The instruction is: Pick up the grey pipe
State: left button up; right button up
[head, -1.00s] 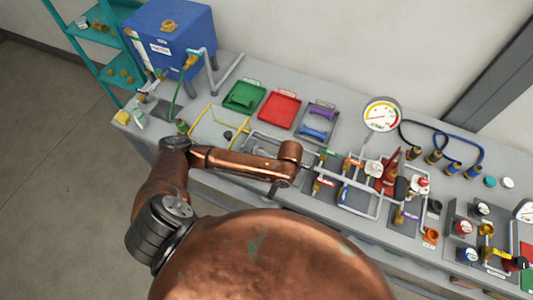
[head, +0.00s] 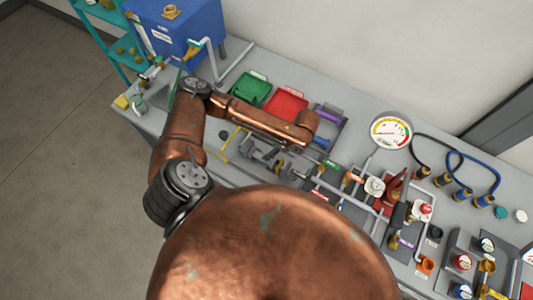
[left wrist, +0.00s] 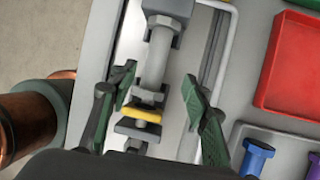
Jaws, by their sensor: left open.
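A grey pipe (left wrist: 158,55) with a hex-shaped grey end block and a yellow ring (left wrist: 140,116) lies on the bench in the left wrist view. In the head view a grey flanged part (head: 262,152) that looks like it lies in front of the red tray, partly below my arm. My left gripper (left wrist: 158,75) is open, with its green-padded fingers on either side of the pipe in the picture, the left finger closer to it. I cannot tell the height gap. In the head view this gripper is mostly hidden under my copper arm. My right gripper is not in view.
A red tray (left wrist: 290,65) and a blue spool (left wrist: 257,155) lie right of the gripper. A green tray (head: 250,90), a gauge (head: 390,132) and valve pipework (head: 350,190) crowd the bench. A blue tank (head: 175,30) stands at the back left.

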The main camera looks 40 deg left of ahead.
aim_at(263, 155)
pick_arm(q)
jog(key=a+f, duration=0.1)
jog(key=s+f, duration=0.1)
jog(key=shift+s+a+f, duration=0.25)
jog(key=shift+a+f, duration=0.05)
jog(key=shift+a, duration=0.1)
jog(key=shift+p+x, duration=0.35)
jog(key=shift+x, duration=0.8)
jog(key=shift+a+f, duration=0.15)
jog(key=shift+f, duration=0.25)
jog(key=c, duration=0.8)
grip_shut()
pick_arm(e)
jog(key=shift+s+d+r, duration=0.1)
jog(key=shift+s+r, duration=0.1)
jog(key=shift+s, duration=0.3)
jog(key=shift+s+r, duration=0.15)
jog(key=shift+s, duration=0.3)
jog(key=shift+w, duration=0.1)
